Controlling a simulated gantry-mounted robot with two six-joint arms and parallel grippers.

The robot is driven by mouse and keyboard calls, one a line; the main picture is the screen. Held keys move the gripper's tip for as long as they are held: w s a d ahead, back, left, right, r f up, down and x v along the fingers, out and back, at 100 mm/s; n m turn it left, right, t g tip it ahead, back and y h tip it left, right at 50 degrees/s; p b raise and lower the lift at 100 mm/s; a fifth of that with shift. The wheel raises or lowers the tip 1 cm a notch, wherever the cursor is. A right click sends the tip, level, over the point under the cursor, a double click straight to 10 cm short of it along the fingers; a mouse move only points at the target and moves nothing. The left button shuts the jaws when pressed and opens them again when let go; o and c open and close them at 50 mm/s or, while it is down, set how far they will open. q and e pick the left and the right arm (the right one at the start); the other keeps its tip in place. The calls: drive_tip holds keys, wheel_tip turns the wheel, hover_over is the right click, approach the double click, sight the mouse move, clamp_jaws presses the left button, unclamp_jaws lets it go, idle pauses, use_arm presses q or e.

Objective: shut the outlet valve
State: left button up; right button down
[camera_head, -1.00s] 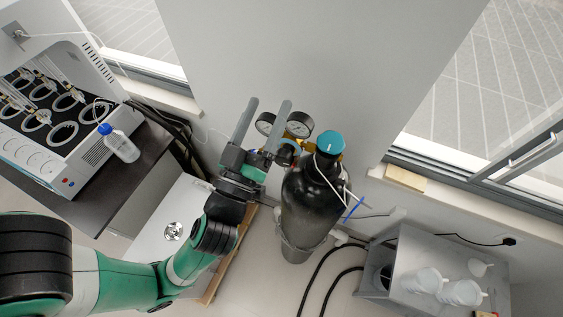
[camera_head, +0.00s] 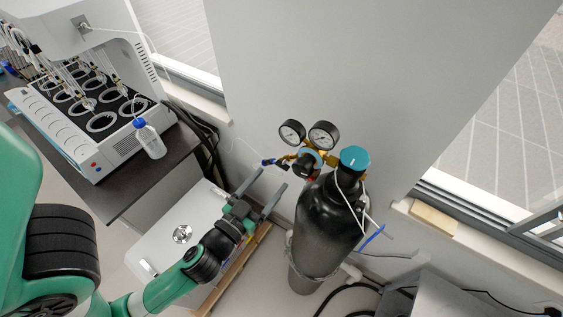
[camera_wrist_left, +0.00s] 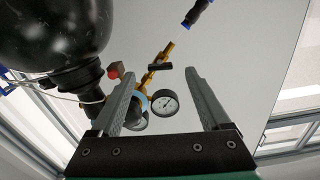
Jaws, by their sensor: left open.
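A black gas cylinder (camera_head: 328,222) with a teal top knob (camera_head: 355,158) stands near the wall. Its brass regulator (camera_head: 311,160) carries two round gauges, the left gauge (camera_head: 292,132) and the right gauge (camera_head: 323,135). The brass outlet runs left towards a blue and black fitting (camera_head: 268,162). A small black handle, seemingly the outlet valve's, crosses the brass in the left wrist view (camera_wrist_left: 160,67). My left gripper (camera_head: 270,180) is open and empty, just below the outlet in the head view. In the wrist view the handle appears between its fingers (camera_wrist_left: 160,78), apparently untouched. My right gripper is out of view.
A white cabinet (camera_head: 165,215) stands below my left arm. A dark bench (camera_head: 125,190) at left bears the distiller (camera_head: 125,145) and a blue-capped bottle (camera_head: 150,142). A grey box (camera_head: 425,300) stands at lower right. White and blue ties hang on the cylinder.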

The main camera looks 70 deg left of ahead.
sight(282, 165)
use_arm(q)
drive_tip(key=x, duration=0.1)
drive_tip(key=p+x, duration=0.1)
drive_tip(key=x, duration=0.1)
drive_tip(key=p+x, duration=0.1)
drive_tip(key=x, duration=0.1)
drive_tip(key=shift+w+a+r, duration=0.1)
drive_tip(key=shift+w+r, duration=0.05)
drive_tip(key=shift+r, duration=0.15)
drive_tip(key=shift+w+a+f, duration=0.15)
drive_tip(key=shift+w+a, duration=0.15)
drive_tip(key=shift+w, duration=0.15)
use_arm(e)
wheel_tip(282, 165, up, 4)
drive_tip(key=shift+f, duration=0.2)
use_arm(q)
drive_tip(key=shift+c, duration=0.3)
clamp_jaws()
